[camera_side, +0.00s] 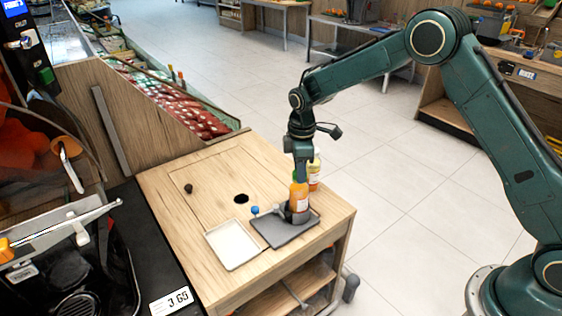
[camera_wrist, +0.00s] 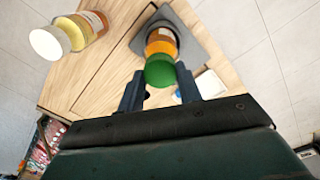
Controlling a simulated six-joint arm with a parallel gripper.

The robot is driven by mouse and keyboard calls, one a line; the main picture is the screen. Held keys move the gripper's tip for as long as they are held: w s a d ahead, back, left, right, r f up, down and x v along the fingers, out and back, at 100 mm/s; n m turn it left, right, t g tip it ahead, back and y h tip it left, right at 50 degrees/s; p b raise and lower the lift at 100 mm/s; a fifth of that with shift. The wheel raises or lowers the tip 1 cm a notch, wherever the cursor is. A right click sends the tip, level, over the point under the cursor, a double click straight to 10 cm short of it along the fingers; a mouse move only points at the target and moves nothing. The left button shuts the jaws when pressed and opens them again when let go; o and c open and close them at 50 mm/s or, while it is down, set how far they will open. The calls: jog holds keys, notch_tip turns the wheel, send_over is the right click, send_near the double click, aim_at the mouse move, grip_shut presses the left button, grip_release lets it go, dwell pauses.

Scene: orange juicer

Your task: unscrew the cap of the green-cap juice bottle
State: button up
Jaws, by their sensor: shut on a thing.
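The green-cap juice bottle (camera_side: 299,192) stands upright on a dark grey plate (camera_side: 272,232), held beside a small fixture with a blue knob (camera_side: 255,210). Its orange body also shows in the wrist view (camera_wrist: 162,38), with the green cap (camera_wrist: 160,71) facing the camera. My gripper (camera_side: 301,174) points down over the bottle's top. In the wrist view my gripper (camera_wrist: 160,78) has one finger on each side of the green cap and is shut on it. The cap is hidden by the gripper in the side view.
A white-capped bottle (camera_side: 315,170) stands close behind, also in the wrist view (camera_wrist: 88,27). A white tray (camera_side: 232,245) lies left of the plate. The wooden counter (camera_side: 165,185) has a round hole (camera_side: 241,198) and a small dark object (camera_side: 188,188).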

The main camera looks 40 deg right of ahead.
jog(key=o, duration=1.5)
jog(key=shift+r, duration=0.1)
jog(key=shift+r, duration=1.65)
jog(key=m, duration=0.3)
jog(key=shift+m, duration=1.1)
